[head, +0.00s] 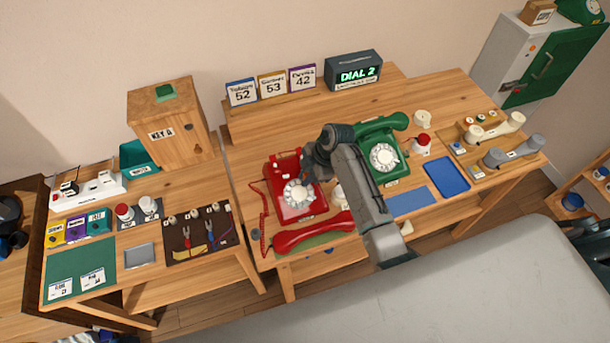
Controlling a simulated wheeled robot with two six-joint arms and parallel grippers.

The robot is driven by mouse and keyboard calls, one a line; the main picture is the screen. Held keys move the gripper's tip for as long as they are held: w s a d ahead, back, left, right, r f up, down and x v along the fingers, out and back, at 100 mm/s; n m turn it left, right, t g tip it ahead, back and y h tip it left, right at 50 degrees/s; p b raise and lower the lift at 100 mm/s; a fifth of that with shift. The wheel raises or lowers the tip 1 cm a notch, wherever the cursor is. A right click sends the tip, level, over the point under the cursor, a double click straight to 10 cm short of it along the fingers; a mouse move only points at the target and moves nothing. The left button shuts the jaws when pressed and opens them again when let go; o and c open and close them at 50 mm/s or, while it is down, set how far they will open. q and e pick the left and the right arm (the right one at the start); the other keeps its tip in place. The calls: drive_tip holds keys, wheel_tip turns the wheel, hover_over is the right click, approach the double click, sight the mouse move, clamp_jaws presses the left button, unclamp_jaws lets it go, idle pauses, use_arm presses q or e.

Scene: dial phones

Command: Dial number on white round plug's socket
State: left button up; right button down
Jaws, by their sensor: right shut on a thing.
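The red dial phone (284,171) stands on the middle table with its white dial (295,197) facing up. Its red handset (315,235) lies off the phone, in front of it. The green dial phone (368,135) stands to the right, its handset on top. A lit sign (356,75) reads "DIAL 2". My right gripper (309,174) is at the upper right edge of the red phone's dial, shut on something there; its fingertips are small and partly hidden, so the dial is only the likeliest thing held. My left gripper is not in view. I cannot tell which plug is the white round one.
Three number cards (272,87) stand on the back shelf. A white knob-like piece (338,193) is partly hidden behind my right arm. A blue tray (447,176) and loose handsets (497,128) lie to the right. A wooden box (169,118) and tools are on the left table.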

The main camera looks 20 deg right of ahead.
drive_tip(key=shift+s+d+f, duration=0.25)
drive_tip(key=shift+s+d, duration=0.1)
drive_tip(key=shift+s, duration=0.15)
drive_tip(key=shift+s+d+f, duration=0.1)
drive_tip(key=shift+s+f, duration=0.15)
drive_tip(key=shift+s, duration=0.4)
drive_tip(key=shift+s+f, duration=0.2)
drive_tip(key=shift+s, duration=0.2)
drive_tip(key=shift+s+r, duration=0.35)
drive_tip(key=shift+r, duration=0.5)
wheel_tip(320, 180, up, 6)
drive_tip(key=s, duration=0.3)
drive_tip(key=shift+r, duration=0.2)
